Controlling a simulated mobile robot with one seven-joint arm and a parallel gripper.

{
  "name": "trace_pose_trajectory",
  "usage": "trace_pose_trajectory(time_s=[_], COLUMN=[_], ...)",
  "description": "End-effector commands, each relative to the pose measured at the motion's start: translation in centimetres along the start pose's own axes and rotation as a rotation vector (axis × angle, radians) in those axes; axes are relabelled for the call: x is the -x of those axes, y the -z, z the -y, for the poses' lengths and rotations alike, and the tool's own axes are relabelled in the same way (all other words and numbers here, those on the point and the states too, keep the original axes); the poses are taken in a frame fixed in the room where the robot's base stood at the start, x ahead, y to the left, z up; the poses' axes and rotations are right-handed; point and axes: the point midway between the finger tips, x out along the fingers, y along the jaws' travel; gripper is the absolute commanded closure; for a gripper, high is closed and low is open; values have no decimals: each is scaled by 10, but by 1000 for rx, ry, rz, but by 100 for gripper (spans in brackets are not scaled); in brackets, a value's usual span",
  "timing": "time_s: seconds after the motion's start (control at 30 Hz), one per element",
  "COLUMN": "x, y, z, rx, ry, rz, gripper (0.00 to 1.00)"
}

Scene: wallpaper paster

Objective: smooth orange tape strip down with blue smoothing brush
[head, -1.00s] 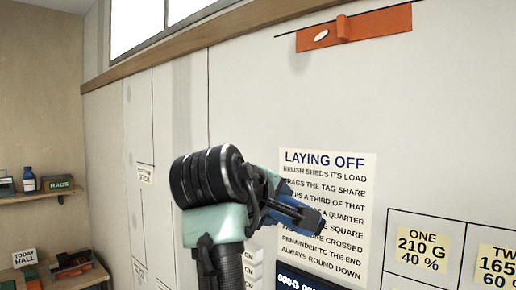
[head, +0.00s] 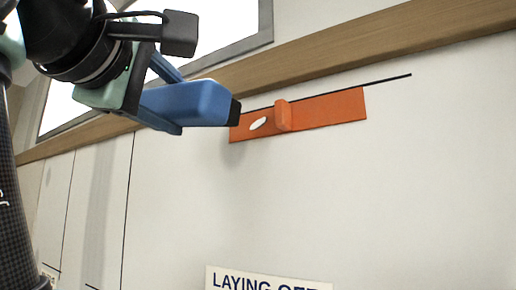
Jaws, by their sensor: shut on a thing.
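The orange tape strip (head: 335,108) lies on the white wall just under a thin black line. It has a white oval mark (head: 258,123) near its left end and a raised orange block (head: 283,116) near its middle. My gripper (head: 150,92) is at the upper left, shut on the blue smoothing brush (head: 190,102). The brush's dark tip (head: 235,111) points right and overlaps the strip's left end in the picture. I cannot tell whether it touches the strip. The fingertips are partly hidden by the brush and wrist.
A wooden ledge (head: 400,45) runs along the wall above the strip, with a window (head: 240,20) above it at left. A "LAYING OFF" sign (head: 268,281) is at the bottom edge.

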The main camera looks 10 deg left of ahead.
Motion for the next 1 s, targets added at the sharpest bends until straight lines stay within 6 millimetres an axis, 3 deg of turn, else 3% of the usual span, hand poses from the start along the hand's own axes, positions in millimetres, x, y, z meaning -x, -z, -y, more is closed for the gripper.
trace_pose_trajectory(time_s=[0.47,1.0], x=[3,-48], y=[-2,-21], z=[-3,-5], rx=[1,2], ry=[-13,-10], rz=[-2,-2], gripper=[100,100])
